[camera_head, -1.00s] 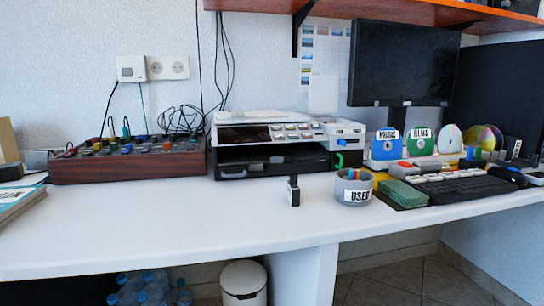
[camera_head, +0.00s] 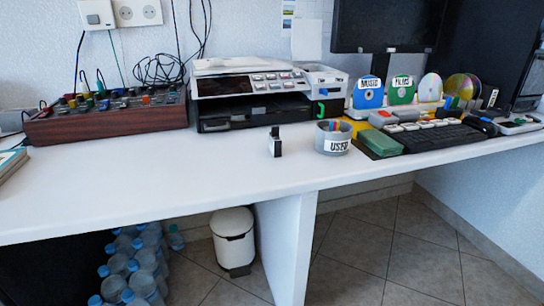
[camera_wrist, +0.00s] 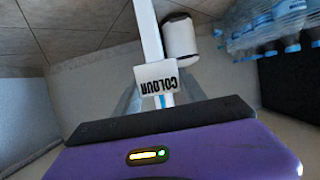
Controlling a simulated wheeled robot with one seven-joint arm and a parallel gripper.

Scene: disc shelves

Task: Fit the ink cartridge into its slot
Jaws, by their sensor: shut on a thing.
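In the wrist view my gripper (camera_wrist: 160,98) is shut on the ink cartridge (camera_wrist: 156,75), a white block with an upside-down "COLOUR" label and a light blue strip below it. My gripper does not show in the head view. The printer (camera_head: 250,84) stands at the back of the desk. Its right-hand unit (camera_head: 321,80) has a green part (camera_head: 320,110) on the front. The slot itself cannot be made out clearly. A small black and white block (camera_head: 275,142) stands upright on the desk before the printer.
A grey cup labelled "USED" (camera_head: 333,138) holds coloured pieces. A mixer (camera_head: 105,118) stands at left; disc holders and a keyboard (camera_head: 435,138) at right. The front left desk (camera_head: 130,182) is clear. Below are a white bin (camera_head: 233,238) and bottles (camera_head: 140,265).

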